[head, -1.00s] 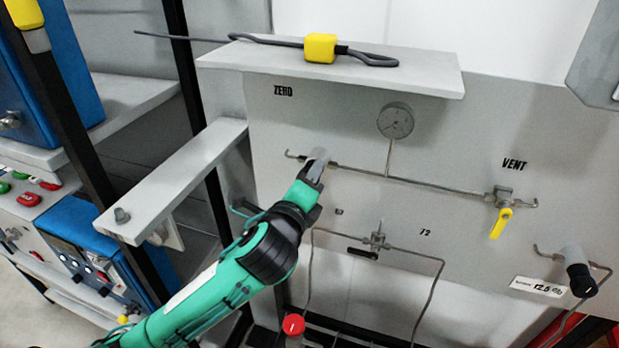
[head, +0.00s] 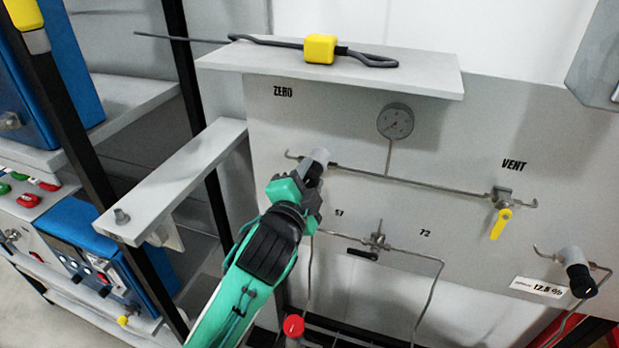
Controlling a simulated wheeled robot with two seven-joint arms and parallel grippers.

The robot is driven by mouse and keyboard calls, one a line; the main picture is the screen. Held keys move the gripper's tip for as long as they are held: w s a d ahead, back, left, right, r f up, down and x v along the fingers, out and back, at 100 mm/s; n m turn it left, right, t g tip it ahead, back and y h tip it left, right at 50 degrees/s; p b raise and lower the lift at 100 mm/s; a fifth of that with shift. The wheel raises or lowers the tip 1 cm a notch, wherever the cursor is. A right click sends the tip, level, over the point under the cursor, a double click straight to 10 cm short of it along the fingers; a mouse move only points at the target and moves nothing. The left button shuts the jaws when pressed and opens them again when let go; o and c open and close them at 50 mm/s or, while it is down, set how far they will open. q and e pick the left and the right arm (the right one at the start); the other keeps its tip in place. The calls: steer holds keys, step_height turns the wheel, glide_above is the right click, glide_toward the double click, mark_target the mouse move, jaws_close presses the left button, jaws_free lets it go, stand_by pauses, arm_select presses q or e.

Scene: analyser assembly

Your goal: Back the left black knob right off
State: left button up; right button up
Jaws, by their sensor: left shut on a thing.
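My left gripper (head: 312,172) reaches up from below to the left fitting under the ZERO label. It is shut on the left black knob, which its fingers and wrist mostly hide. The pale grey cylindrical body (head: 320,156) of that fitting shows just above the fingertips, at the left end of the horizontal pipe. I cannot tell how far the knob sits along its thread. Another black knob (head: 582,282) sits on a similar grey body (head: 571,257) at the far right. My right gripper is not in view.
A grey shelf (head: 420,80) above holds a rod with a yellow block (head: 320,48). A gauge (head: 395,121), a yellow-handled VENT valve (head: 501,220) and thin pipes are on the panel. A grey ledge (head: 180,180) juts out left of my arm. A red cap (head: 293,326) stands below.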

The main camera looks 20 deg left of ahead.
arm_select(q)
steer(key=n, duration=0.3)
steer(key=shift+n, duration=1.4)
steer(key=o, duration=1)
